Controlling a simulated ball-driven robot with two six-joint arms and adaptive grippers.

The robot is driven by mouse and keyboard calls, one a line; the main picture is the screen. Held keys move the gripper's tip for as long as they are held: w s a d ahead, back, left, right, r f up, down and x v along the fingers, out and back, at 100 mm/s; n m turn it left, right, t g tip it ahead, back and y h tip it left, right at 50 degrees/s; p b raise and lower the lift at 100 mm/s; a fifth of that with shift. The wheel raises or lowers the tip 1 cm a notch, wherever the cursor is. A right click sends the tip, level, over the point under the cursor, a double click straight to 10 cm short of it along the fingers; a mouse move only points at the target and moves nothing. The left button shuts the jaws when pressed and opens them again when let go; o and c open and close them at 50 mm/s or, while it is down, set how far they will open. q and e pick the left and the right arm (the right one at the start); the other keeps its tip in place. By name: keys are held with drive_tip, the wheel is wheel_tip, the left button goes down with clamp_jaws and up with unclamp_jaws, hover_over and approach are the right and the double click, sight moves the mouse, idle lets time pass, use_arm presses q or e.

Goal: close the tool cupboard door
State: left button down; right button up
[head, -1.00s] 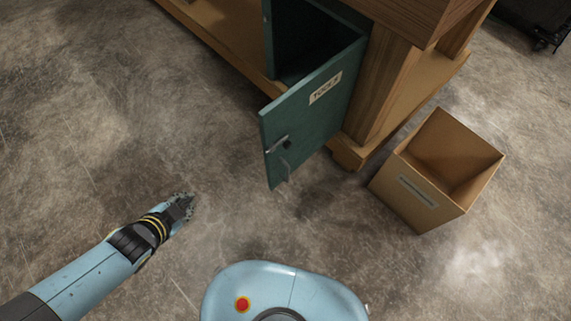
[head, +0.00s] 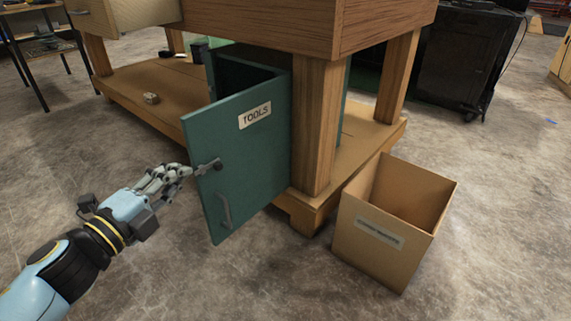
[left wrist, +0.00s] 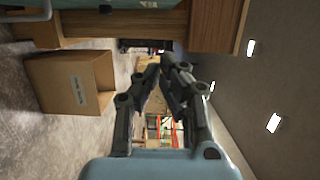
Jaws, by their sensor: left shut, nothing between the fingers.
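The green tool cupboard door (head: 240,160) with a TOOLS label stands open, swung out toward me from the cupboard (head: 220,62) under the wooden workbench. It has a latch and a handle (head: 224,211) near its free left edge. My left gripper (head: 188,169) is shut and empty, with its tips close to the latch at that edge; I cannot tell whether they touch it. In the left wrist view the left gripper (left wrist: 163,72) points past the bench, and a strip of green shows at the top left edge. My right gripper is not in view.
An open cardboard box (head: 385,230) stands on the floor right of the door, by the bench leg (head: 316,125). A small block (head: 151,98) lies on the bench's lower shelf (head: 130,85). The concrete floor left of the door is clear.

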sight(198, 142)
use_arm(q)
drive_tip(key=w, duration=0.3)
drive_tip(key=w+d+b, duration=0.1)
drive_tip(key=w, duration=0.3)
drive_tip(key=w+b, duration=0.1)
drive_tip(key=w, duration=0.3)
drive_tip(key=shift+d+f, duration=0.25)
drive_tip(key=shift+f, duration=0.05)
drive_tip(key=shift+w+a+r+b, duration=0.15)
drive_tip(key=shift+w+a+b, duration=0.15)
drive_tip(key=shift+a, duration=0.05)
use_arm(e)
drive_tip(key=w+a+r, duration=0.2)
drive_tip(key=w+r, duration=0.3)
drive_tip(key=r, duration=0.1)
